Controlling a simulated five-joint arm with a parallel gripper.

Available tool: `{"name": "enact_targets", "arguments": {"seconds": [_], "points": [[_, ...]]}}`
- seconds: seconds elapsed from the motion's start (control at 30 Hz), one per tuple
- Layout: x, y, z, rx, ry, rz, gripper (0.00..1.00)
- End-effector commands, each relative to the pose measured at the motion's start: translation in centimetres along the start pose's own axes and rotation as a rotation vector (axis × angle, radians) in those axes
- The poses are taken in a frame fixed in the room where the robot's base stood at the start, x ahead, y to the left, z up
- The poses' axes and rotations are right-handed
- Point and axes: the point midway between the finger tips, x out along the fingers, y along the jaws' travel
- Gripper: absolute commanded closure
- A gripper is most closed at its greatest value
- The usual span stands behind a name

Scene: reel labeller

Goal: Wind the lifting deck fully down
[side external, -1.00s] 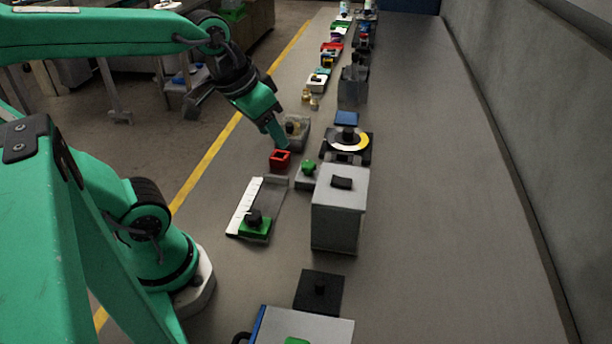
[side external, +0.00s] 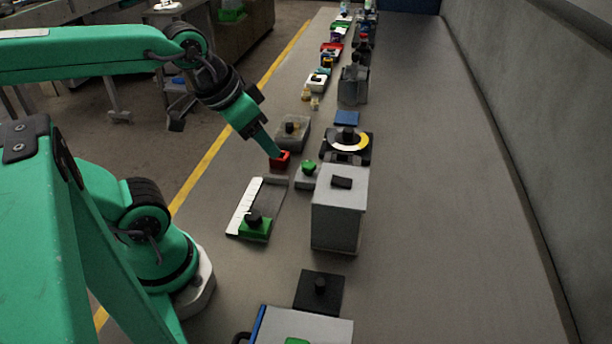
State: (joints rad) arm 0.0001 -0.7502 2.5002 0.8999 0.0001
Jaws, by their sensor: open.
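My gripper (side external: 275,153) points down at the red square piece (side external: 282,159) and overlaps its upper left part; I cannot tell whether they touch. The jaws are open, though the gap between them is hard to see. A grey box with a dark knob (side external: 291,131) stands just behind the red piece. A round dial with a black, white and yellow ring (side external: 361,142) sits to its right on a dark base. I cannot tell which of these units is the lifting deck, and no deck height is readable.
A small grey block with a green button (side external: 309,168) and a tall grey box (side external: 338,215) stand right of my gripper. A white scale with a green slider (side external: 255,228) lies in front. Several small items line the back. The bench's right side (side external: 450,200) is clear.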

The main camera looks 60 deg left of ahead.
Motion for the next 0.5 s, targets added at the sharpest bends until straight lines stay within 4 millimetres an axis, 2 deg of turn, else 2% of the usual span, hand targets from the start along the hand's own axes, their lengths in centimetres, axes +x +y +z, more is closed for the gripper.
{"name": "enact_targets", "arguments": {"seconds": [0.27, 0.5], "points": [[0.3, -0.3, -0.8, 0.026, -0.022, -0.006, 0.43], [1.7, -1.3, -3.0, 0.110, -0.089, -0.016, 0.43]]}}
